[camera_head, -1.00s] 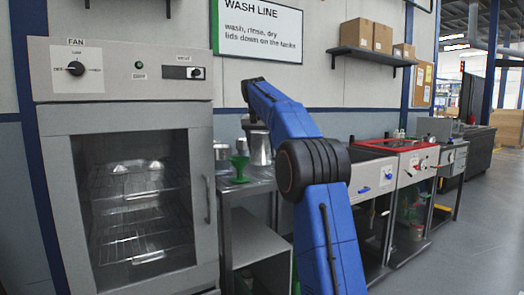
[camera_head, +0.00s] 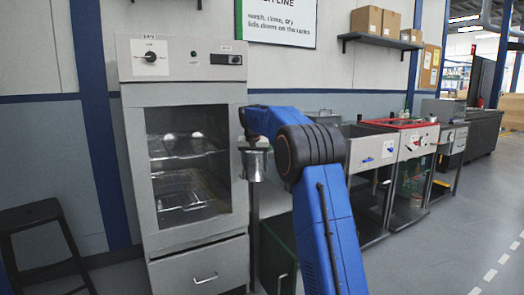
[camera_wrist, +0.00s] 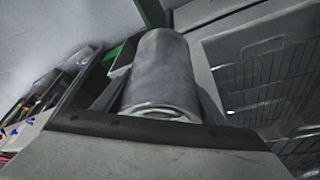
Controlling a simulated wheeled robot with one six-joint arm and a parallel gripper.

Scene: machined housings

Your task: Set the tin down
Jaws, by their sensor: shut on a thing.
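The tin (camera_head: 254,165) is a plain grey metal cylinder. It hangs upright below my gripper (camera_head: 253,143), in front of the right edge of the drying cabinet in the head view. In the wrist view the tin (camera_wrist: 160,75) lies between the two fingers of my gripper (camera_wrist: 160,100), with its rimmed end towards the camera. My gripper is shut on it. In the head view the fingertips are too small to make out. The tin appears clear of any surface.
The drying cabinet (camera_head: 194,243) has wire racks behind its glass door, shut as far as I see. A dark stool (camera_head: 33,212) stands left. Sinks and a red-topped unit (camera_head: 405,124) run along the wall to the right. Floor at the right is open.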

